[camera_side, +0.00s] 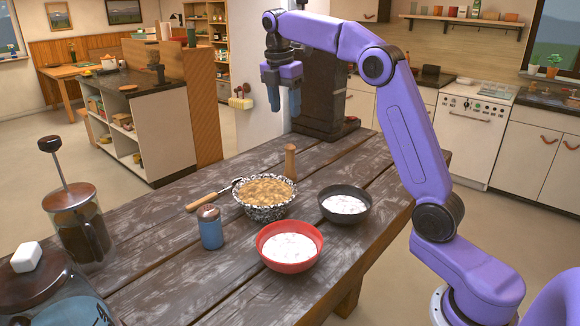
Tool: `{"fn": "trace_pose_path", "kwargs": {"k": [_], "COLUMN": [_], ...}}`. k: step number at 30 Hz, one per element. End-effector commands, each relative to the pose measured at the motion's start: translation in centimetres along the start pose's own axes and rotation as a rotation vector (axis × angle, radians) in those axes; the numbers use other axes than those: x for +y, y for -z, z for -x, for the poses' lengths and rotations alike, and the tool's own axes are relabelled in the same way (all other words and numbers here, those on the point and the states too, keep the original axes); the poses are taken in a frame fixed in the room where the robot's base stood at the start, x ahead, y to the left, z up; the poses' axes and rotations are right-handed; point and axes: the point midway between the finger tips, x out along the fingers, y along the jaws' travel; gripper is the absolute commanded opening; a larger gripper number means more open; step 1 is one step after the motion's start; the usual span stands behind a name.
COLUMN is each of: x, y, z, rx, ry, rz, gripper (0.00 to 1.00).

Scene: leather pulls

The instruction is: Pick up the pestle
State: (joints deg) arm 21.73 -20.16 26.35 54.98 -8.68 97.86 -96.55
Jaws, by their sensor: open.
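The pestle (290,162) looks like a slim brown wooden piece standing upright on the dark plank table. Its lower end is partly hidden behind or beside the speckled bowl (264,211). My gripper (284,103) points down in the air above the pestle in the picture, with its two blue fingers apart and nothing between them. A clear gap shows between the fingertips and the pestle's top.
The speckled bowl holds brown food. Beside it are a dark bowl (344,217) and a red bowl (289,262) with white contents, a blue jar (210,228) and a wooden-handled utensil (207,199). A dark machine (321,85) stands at the table's far end. A French press (78,225) stands left.

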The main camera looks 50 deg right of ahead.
Motion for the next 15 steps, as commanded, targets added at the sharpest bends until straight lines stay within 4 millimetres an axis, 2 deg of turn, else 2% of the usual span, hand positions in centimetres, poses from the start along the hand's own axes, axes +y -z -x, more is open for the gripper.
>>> {"fn": "trace_pose_path", "kwargs": {"k": [8, 15], "x": [-0.1, -0.1], "y": [0.0, 0.0], "z": [-3.7, -8.1], "rx": [0.001, 0.001], "ry": [0.004, 0.004], "rz": [0.0, 0.0], "gripper": [0.55, 0.55]}}
